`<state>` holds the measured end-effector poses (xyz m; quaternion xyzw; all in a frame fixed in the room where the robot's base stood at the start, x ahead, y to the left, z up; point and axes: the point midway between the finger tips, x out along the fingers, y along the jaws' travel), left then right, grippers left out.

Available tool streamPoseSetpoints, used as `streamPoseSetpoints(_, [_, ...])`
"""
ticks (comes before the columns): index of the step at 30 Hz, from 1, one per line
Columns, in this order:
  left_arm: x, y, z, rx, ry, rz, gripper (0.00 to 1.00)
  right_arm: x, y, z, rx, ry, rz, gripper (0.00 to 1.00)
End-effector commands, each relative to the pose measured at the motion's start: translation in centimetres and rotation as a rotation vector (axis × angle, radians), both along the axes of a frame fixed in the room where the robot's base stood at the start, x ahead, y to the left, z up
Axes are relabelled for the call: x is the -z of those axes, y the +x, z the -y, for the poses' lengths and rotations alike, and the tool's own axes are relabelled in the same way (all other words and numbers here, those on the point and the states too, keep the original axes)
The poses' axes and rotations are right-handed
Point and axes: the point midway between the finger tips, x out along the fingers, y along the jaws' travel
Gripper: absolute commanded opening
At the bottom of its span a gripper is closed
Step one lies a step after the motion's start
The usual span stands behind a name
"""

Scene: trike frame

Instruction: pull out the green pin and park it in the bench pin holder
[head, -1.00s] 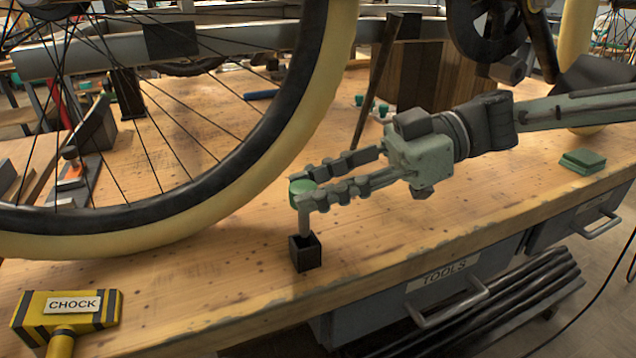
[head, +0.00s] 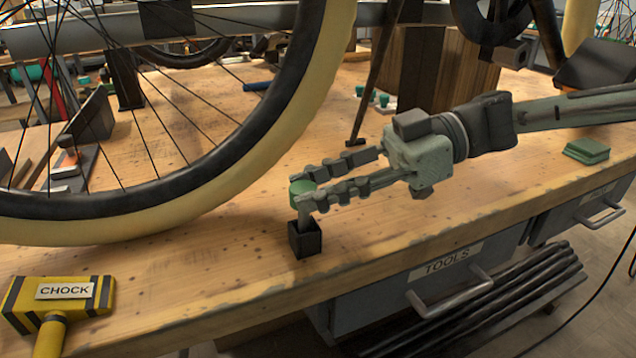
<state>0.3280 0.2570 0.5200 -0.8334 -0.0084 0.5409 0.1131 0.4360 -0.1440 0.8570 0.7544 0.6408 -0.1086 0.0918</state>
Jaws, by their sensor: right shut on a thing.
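The green pin (head: 301,189) has a round green head and a grey shank. It stands about upright at the black bench pin holder (head: 305,239), a small square block near the bench's front edge. The lower end of the shank is inside the holder's opening, hidden by its walls. My right gripper (head: 306,194) reaches in from the right and is shut on the pin, its fingers on both sides of the head. My left gripper is not in view.
A large spoked wheel (head: 268,150) with a cream tyre stands left of the pin. A yellow chock mallet (head: 62,300) lies at the lower left. Green pads (head: 587,150) lie at the right. The bench (head: 400,245) around the holder is clear.

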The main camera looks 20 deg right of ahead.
Motion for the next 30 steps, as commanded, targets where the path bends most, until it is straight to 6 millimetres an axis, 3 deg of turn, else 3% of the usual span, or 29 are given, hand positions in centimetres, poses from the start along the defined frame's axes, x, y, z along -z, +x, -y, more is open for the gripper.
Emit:
streamPoseSetpoints(20, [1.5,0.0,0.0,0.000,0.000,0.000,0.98,1.8,0.0,0.0,0.000,0.000,0.000,0.00])
streamPoseSetpoints(21, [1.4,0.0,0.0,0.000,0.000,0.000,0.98,1.6,0.0,0.0,0.000,0.000,0.001,0.32])
streamPoseSetpoints(26, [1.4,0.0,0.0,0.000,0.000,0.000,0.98,1.6,0.0,0.0,0.000,0.000,0.000,0.52])
streamPoseSetpoints(30, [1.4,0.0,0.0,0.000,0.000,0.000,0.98,1.6,0.0,0.0,0.000,0.000,0.000,0.52])
